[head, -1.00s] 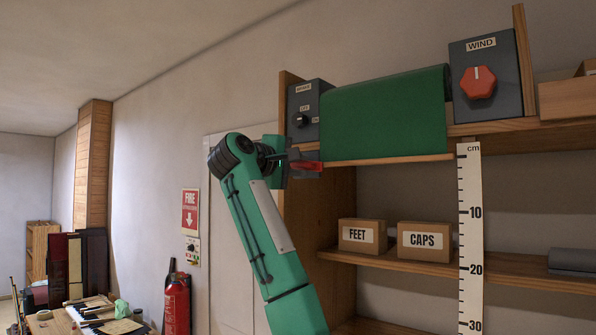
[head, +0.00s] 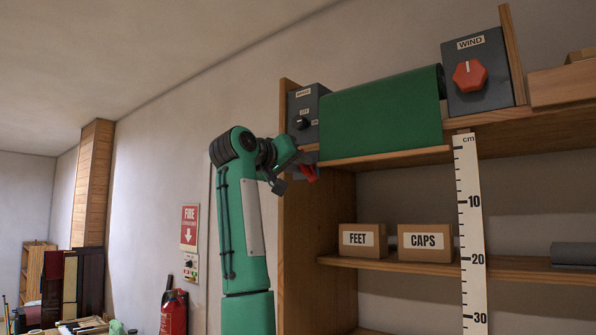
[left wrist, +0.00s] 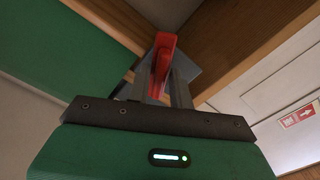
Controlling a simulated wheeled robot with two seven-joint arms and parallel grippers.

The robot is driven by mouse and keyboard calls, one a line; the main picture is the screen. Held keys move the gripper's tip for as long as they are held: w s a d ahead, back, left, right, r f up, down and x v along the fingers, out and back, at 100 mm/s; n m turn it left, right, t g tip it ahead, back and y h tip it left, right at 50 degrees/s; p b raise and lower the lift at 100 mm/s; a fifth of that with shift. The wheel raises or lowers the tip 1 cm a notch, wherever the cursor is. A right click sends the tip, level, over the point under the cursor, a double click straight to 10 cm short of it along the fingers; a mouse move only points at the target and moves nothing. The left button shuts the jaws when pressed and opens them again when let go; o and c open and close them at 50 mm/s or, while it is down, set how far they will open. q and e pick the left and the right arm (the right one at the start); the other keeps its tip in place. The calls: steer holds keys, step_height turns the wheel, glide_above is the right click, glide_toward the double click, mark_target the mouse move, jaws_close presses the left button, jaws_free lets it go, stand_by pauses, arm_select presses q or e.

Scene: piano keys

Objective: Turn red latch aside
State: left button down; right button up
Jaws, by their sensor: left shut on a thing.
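The red latch (head: 309,172) sits under the upper shelf, at its left end beside the wooden side panel. My left gripper (head: 292,178) is at the latch, tilted, with its fingers shut on it. In the left wrist view the red latch (left wrist: 161,62) stands between the two grey fingers of my left gripper (left wrist: 163,85), near a grey plate on the wood. In the head view the gripper partly hides the latch. My right gripper is not in view.
A green cloth (head: 380,122) hangs over the upper shelf just right of the latch. A grey switch box (head: 306,112) stands above it. The wooden side panel (head: 310,240) is close below.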

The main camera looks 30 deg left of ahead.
arm_select(q)
steer(key=m, duration=0.2)
steer(key=shift+f+m, duration=0.15)
steer(key=shift+m, duration=0.25)
steer(key=shift+m+b, duration=0.35)
steer(key=shift+m, duration=1.15)
steer(key=c, duration=1.5)
jaws_free()
steer(key=shift+o, duration=0.2)
